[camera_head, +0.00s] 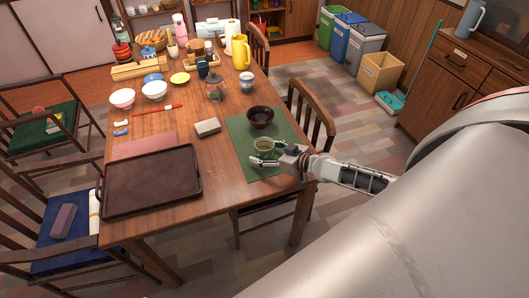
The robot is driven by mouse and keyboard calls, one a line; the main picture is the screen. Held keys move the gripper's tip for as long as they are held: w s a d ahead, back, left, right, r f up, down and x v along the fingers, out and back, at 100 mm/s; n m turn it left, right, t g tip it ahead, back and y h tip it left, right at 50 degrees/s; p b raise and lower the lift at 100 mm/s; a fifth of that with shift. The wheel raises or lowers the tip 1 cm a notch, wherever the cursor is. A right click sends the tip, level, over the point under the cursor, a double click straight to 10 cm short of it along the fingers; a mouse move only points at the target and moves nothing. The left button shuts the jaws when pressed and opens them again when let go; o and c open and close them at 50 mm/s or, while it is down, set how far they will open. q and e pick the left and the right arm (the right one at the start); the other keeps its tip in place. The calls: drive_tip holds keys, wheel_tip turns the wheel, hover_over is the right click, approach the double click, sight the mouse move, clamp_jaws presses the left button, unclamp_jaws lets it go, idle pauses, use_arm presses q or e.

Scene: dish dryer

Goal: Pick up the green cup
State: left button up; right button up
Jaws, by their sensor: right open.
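A small green cup (264,145) stands upright on a dark green placemat (238,127) near the table's right edge. My right gripper (258,155) comes in from the right, low over the placemat. Its open fingers are at the near side of the cup, and one fingertip reaches to the cup's left. I cannot tell whether the fingers touch the cup. The cup's lower near part is partly hidden by the gripper. My left gripper does not show.
A dark brown bowl (260,117) stands just behind the cup. A grey-beige box (208,127) lies left of the placemat, and a large dark tray (152,182) fills the near left. A wooden chair (312,112) stands at the table's right side. Bowls and a yellow pitcher (241,52) stand farther back.

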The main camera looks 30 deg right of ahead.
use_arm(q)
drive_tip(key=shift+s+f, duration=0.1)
use_arm(e)
drive_tip(key=c, duration=1.4)
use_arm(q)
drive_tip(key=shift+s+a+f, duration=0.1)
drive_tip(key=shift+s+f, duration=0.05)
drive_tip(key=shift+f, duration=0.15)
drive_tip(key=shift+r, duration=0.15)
use_arm(e)
drive_tip(key=shift+r, duration=0.15)
